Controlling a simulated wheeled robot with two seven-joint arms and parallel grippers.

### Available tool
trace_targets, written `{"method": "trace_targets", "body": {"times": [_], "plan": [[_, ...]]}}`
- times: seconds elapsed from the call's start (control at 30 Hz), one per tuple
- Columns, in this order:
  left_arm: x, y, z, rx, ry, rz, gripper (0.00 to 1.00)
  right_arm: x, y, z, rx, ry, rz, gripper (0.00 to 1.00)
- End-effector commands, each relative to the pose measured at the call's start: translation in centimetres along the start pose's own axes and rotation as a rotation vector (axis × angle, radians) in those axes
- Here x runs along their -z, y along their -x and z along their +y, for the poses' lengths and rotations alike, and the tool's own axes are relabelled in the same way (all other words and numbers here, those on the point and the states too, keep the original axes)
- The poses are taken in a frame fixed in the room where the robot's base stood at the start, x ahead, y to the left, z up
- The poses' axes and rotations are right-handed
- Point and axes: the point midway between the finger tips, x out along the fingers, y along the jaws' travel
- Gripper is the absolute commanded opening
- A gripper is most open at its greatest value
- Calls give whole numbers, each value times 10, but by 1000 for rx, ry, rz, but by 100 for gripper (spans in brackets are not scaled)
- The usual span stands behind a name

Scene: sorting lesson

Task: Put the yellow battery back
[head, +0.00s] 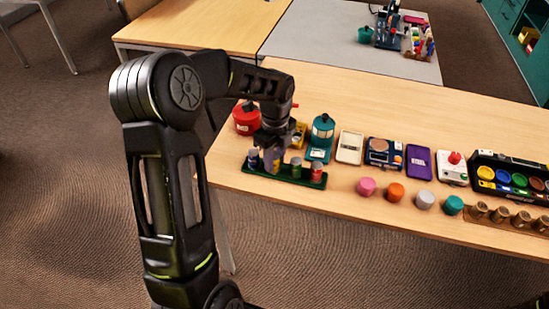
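A dark green battery rack (285,179) stands near the left front edge of the table. In it are a blue battery (253,160), a green battery (296,168) and a red battery (317,172). My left gripper (272,150) points down at the rack, between the blue and green ones. A greyish-purple shape (272,165) shows under it; I cannot tell whether it is a battery or held. A yellow object (299,136) shows partly behind the gripper, too hidden to identify as the yellow battery. The fingers are too small and dark to read. My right gripper is not in view.
Behind the rack stand a red pot (246,120) and a teal lantern-like object (322,132). Several devices line the table to the right, with coloured knobs such as a pink one (366,187) in front. Bare wood (340,95) lies behind them.

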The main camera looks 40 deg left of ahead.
Motion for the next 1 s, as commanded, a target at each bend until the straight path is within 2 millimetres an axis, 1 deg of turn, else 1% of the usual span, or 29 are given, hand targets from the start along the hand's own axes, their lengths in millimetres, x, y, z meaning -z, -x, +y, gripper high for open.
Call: {"method": "trace_targets", "body": {"times": [0.03,0.2,0.23,0.47,0.63,0.77,0.87,1.0], "plan": [[0,0,0,-1,0,0,36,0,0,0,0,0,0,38],[0,0,0,-1,0,0,50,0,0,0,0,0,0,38],[0,0,0,-1,0,0,51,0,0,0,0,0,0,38],[0,1,0,-1,0,0,51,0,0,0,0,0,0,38],[0,9,0,0,0,0,51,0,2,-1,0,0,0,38],[0,27,-1,2,1,-1,51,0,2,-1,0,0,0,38],[-1,46,-1,4,1,-2,51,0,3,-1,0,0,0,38],[0,77,-1,4,0,-2,51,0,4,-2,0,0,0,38]]}}
